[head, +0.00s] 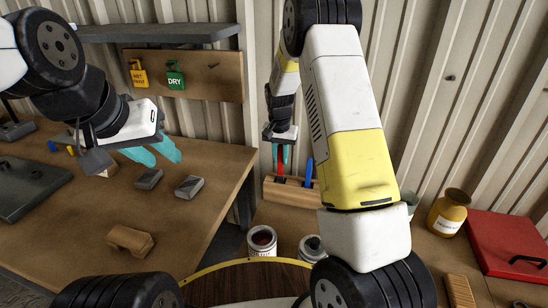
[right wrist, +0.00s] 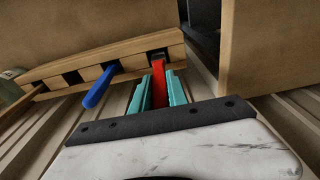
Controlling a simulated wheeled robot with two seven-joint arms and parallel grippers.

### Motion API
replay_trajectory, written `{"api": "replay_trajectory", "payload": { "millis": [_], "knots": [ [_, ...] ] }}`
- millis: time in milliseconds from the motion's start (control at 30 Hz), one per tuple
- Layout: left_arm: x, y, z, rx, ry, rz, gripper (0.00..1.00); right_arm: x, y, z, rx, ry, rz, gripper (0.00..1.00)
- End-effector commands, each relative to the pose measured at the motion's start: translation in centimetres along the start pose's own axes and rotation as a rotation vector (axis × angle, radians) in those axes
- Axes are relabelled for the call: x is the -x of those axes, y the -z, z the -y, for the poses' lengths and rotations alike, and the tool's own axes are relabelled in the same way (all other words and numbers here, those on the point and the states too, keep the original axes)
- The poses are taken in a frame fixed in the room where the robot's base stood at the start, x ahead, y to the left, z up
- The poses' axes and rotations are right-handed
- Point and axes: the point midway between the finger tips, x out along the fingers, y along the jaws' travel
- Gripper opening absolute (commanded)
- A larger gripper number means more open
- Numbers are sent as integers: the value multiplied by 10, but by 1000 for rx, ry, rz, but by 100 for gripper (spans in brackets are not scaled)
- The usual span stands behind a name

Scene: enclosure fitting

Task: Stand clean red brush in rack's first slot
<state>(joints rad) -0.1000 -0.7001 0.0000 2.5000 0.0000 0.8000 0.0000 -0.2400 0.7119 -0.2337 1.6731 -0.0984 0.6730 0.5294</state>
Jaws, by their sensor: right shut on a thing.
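The red brush (head: 281,166) is upright between the teal fingers of my right gripper (head: 281,155). In the right wrist view the red brush (right wrist: 158,82) runs from between the fingers (right wrist: 160,90) to the end slot of the wooden rack (right wrist: 133,61). Its far end is at or in that slot; how deep I cannot tell. The rack (head: 290,192) stands on the bench by the wall. A blue brush (head: 309,172) stands in the neighbouring slot and also shows in the right wrist view (right wrist: 99,88). My left gripper (head: 155,152) is open and empty above the left table.
Two grey blocks (head: 148,179) and a wooden block (head: 130,241) lie on the left table (head: 205,160). Open cans (head: 262,242) stand in front of the rack. A yellow jar (head: 447,213) and a red box (head: 510,245) are at right. WET PAINT and DRY tags hang on a board (head: 215,75).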

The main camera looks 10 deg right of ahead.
Motion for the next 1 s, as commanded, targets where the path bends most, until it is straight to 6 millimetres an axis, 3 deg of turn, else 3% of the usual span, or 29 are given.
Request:
{"api": "replay_trajectory", "payload": {
  "millis": [267, 600, 633, 733, 1000],
  "knots": [
    [0, 0, 0, 0, 0, 0, 36, -35, -5, 0, 0, -1, 3, 0],
    [0, 0, 0, 0, 0, 0, 36, -38, -5, 0, 0, 0, 0, 0],
    [0, 0, 0, 0, 0, 0, 36, -39, -5, 0, 0, 0, 0, 21],
    [0, 0, 0, 0, 0, 0, 36, -38, -5, 0, 0, 0, 0, 41],
    [0, 0, 0, 0, 0, 0, 36, -38, -5, 0, 0, 0, 0, 41]
  ]
}}
